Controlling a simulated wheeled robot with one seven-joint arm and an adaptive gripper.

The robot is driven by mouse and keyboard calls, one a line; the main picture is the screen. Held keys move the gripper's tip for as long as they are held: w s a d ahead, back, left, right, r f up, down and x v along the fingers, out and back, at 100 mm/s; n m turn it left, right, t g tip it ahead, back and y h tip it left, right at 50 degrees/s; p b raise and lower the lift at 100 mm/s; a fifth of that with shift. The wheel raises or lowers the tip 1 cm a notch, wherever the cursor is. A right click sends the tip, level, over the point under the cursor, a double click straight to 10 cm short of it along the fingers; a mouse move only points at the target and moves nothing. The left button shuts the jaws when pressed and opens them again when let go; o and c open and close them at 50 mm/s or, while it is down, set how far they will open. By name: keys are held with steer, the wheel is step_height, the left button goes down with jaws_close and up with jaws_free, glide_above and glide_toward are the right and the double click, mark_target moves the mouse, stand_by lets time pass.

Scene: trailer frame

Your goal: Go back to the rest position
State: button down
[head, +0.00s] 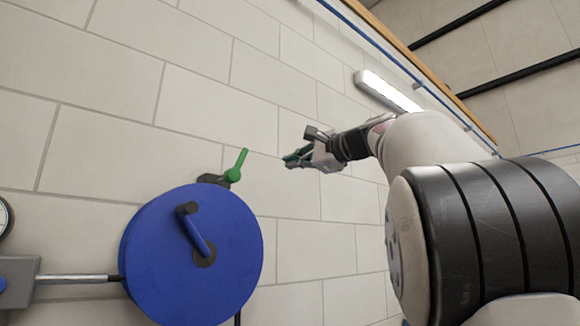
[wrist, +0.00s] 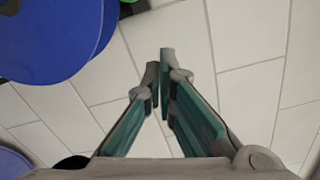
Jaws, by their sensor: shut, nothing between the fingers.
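My gripper (head: 290,160) is held up in front of the tiled wall, right of a green lever handle (head: 237,164). It is clear of the handle in the head view. In the wrist view my gripper (wrist: 159,75) has its two fingers drawn together at the tips, with nothing between them. My arm reaches in from the right of the head view.
A blue disc with a crank handle (head: 160,258) stands left of my gripper, below the green handle. A grey box with a rod (head: 22,280) and a partly cut-off gauge (head: 4,217) are at far left. A lit lamp (head: 388,91) is on the wall. Bare wall lies below my gripper.

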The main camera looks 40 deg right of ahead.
stand_by(0.4)
step_height(320, 180, up, 4)
steer(key=s+a+m+t+h, duration=0.2)
steer(key=m+t, duration=0.1)
steer(key=m, duration=0.6)
steer(key=s+a+f+m+g+h, duration=0.2)
steer(key=f+m+g, duration=0.1)
steer(key=f+m, duration=0.75)
steer(key=s+a+f+m+g+h, duration=0.1)
steer(key=s+f+m+g+h, duration=0.15)
steer(key=f+m, duration=0.75)
steer(key=s+a+f+m+g+h, duration=0.1)
steer(key=s+a+f+m+g, duration=0.15)
steer(key=f+m, duration=0.75)
steer(key=s+a+f+m+g+y, duration=0.2)
steer(key=s+a+f+m+g, duration=0.1)
steer(key=f, duration=0.5)
steer(key=s+a+f+m+g+y, duration=0.2)
steer(key=s+a+f+m, duration=0.3)
steer(key=s+a+f, duration=0.3)
steer(key=s+a+f+m+g+y, duration=0.2)
steer(key=s+a+f+m+g, duration=0.2)
steer(key=s+f, duration=0.4)
step_height(320, 180, down, 2)
steer(key=shift+s+a+f+p, duration=0.1)
steer(key=shift+s+a+p, duration=0.2)
steer(key=shift+a, duration=0.5)
